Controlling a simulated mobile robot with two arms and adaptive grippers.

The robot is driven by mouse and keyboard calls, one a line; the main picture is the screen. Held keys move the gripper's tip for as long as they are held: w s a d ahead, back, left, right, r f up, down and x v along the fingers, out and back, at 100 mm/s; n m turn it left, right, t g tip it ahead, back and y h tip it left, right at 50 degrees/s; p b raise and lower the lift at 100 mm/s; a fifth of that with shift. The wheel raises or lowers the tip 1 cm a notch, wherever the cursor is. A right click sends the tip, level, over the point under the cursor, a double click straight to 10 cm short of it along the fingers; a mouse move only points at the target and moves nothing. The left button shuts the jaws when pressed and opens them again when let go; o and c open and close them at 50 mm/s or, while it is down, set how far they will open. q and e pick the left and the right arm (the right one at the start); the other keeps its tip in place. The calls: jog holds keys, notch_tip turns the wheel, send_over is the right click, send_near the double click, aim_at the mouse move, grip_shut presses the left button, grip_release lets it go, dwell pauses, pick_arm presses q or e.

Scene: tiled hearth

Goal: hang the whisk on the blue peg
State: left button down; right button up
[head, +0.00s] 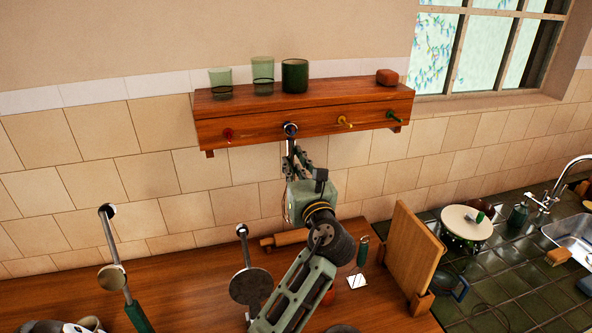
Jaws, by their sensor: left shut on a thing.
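A wooden peg rack (260,122) is fixed to the tiled wall. My left gripper (297,160) is just below its front, shut on the whisk (290,146). Only a pale ring and a short length of shaft show above the fingers; the rest is hidden by my gripper and arm. The ring is in front of the rack, in line with the dark blue peg (290,129), and seems to surround it. I cannot tell from this angle whether it is threaded over the peg or only in front of it. My right gripper is out of view.
Red (228,134), yellow (345,122) and green (392,117) pegs flank the blue one. Glasses and a green cup (294,76) stand on the rack.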

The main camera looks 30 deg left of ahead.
pick_arm(q)
jog(key=shift+w+a, duration=0.2)
jog(key=shift+a+f, duration=0.1)
jog(key=shift+f, duration=0.2)
jog(key=shift+w, duration=0.1)
jog(key=shift+f, duration=0.1)
jog(key=c, duration=1.6)
grip_release()
jog(key=shift+s+d, duration=0.2)
jog(key=shift+d, duration=0.05)
